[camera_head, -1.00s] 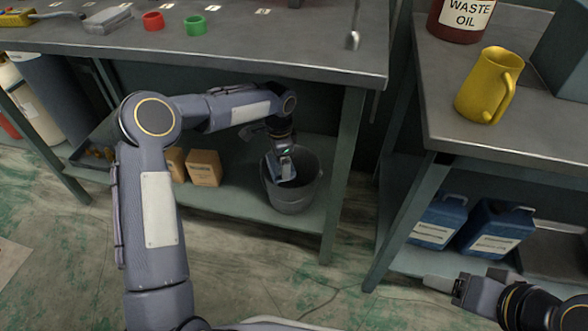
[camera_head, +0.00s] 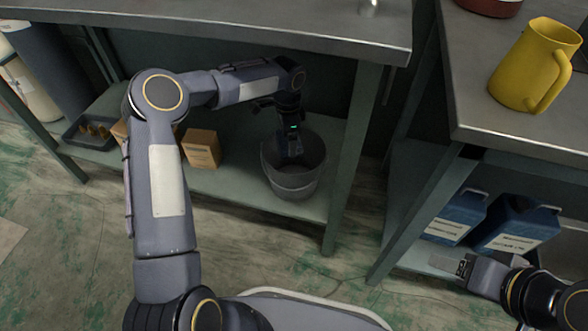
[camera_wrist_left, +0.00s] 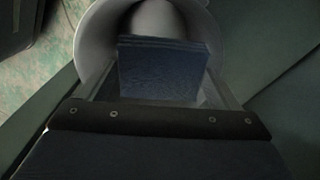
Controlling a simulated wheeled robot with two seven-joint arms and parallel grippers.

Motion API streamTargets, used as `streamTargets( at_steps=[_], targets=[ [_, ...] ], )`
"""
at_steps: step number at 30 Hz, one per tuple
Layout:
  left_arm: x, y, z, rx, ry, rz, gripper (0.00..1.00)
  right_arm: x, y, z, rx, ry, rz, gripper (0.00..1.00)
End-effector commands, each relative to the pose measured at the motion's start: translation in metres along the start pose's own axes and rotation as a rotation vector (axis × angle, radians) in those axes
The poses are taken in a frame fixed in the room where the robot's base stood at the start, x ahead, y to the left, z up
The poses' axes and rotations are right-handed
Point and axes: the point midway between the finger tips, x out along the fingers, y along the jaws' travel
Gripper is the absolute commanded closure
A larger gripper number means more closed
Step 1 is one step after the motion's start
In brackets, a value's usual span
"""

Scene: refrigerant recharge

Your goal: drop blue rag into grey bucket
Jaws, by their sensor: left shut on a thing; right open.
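The grey bucket (camera_head: 293,182) stands on the lower shelf under the left bench, near its right leg. My left gripper (camera_head: 293,158) reaches down into the bucket's mouth. In the left wrist view it is shut on the folded blue rag (camera_wrist_left: 162,72), which sits between the fingers with the bucket's pale round wall (camera_wrist_left: 100,35) around and beyond it. In the head view the rag is hidden by the gripper and the bucket rim. My right gripper (camera_head: 447,264) is open and empty in front of the right bench's lower shelf.
Cardboard boxes (camera_head: 201,148) and a dark tray (camera_head: 88,133) sit left of the bucket on the same shelf. The bench top (camera_head: 230,22) is above my left forearm. Blue jugs (camera_head: 512,226) stand under the right bench, and a yellow pitcher (camera_head: 524,68) stands on top.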

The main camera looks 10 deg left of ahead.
Motion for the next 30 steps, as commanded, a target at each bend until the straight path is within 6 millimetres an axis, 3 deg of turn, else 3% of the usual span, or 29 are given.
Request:
streamTargets(
  at_steps=[2, 11, 12, 15, 23, 30],
  targets=[
    [0.008, 0.0, 0.0, 0.0, 0.0, 0.0, 0.37, 0.006, 0.003, 0.003, 0.0, 0.0, 0.0, 0.4],
    [0.008, 0.0, 0.0, 0.0, 0.001, -0.001, 0.37, 0.006, 0.003, 0.003, 0.0, 0.0, 0.0, 0.4],
    [0.008, 0.0, 0.0, 0.0, 0.001, -0.001, 0.1, 0.006, 0.003, 0.003, 0.0, 0.0, 0.0, 0.4],
    [0.008, 0.0, 0.0, 0.0, 0.001, -0.001, 0.0, 0.006, 0.003, 0.003, 0.0, 0.0, 0.0, 0.4],
    [0.006, 0.0, 0.0, 0.0, 0.001, -0.001, 0.0, 0.005, 0.002, 0.002, 0.0, 0.0, 0.0, 0.4],
    [-0.023, -0.001, 0.0, -0.001, 0.002, -0.004, 0.0, -0.007, -0.003, -0.004, 0.0, 0.0, 0.0, 0.4]
  ],
)
